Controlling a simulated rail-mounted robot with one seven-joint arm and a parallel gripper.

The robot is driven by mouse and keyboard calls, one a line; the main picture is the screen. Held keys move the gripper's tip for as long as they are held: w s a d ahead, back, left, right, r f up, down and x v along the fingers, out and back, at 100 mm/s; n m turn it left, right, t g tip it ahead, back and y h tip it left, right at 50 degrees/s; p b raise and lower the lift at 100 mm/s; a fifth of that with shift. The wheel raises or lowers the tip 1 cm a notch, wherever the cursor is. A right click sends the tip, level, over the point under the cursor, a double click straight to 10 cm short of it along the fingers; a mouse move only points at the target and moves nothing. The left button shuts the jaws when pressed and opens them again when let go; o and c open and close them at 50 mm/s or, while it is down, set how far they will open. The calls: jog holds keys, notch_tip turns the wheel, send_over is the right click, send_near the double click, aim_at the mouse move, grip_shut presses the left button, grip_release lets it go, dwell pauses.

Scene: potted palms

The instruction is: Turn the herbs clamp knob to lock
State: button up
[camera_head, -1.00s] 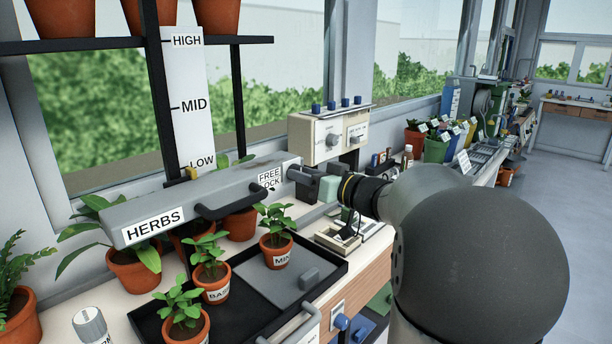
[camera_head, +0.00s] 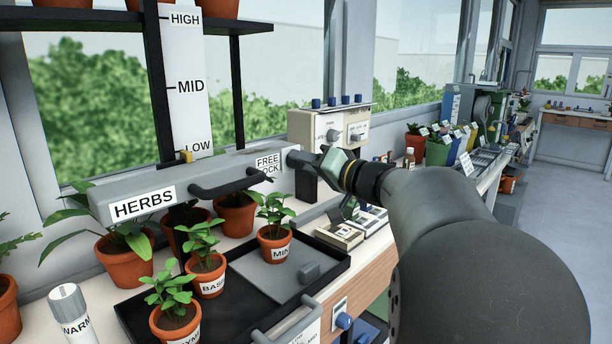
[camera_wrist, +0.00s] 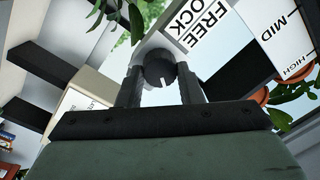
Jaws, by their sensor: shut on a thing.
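The herbs lamp bar (camera_head: 155,190) is a long grey housing with a HERBS label and a black handle (camera_head: 232,183). Its right end carries a FREE/LOCK label (camera_head: 267,164), which also shows in the wrist view (camera_wrist: 197,25). The dark round clamp knob (camera_wrist: 159,70) has a white pointer line and sits at that end, between my fingers. My gripper (camera_wrist: 160,88) is shut on the knob, one finger on each side. In the head view, my gripper (camera_head: 308,160) reaches the bar's right end from the right and hides most of the knob.
A height scale (camera_head: 188,85) marked HIGH, MID and LOW stands behind the bar. Potted herbs (camera_head: 205,275) stand in a black tray (camera_head: 232,320) below. A beige control box (camera_head: 345,128) stands close behind my gripper. The aisle floor (camera_head: 570,170) at right is clear.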

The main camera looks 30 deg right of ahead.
jog(key=m+b, duration=0.1)
jog(key=m, duration=0.4)
jog(key=m+b, duration=0.1)
jog(key=m, duration=0.5)
jog(key=shift+f+m+h, duration=0.2)
jog(key=shift+m+h, duration=0.1)
jog(key=shift+h, duration=0.1)
dwell(0.3)
jog(key=o, duration=1)
jog(key=shift+s, duration=0.15)
jog(key=v, duration=1.7)
jog(key=shift+s+f+p, duration=0.1)
jog(key=shift+f+p, duration=0.25)
jog(key=shift+p, duration=0.05)
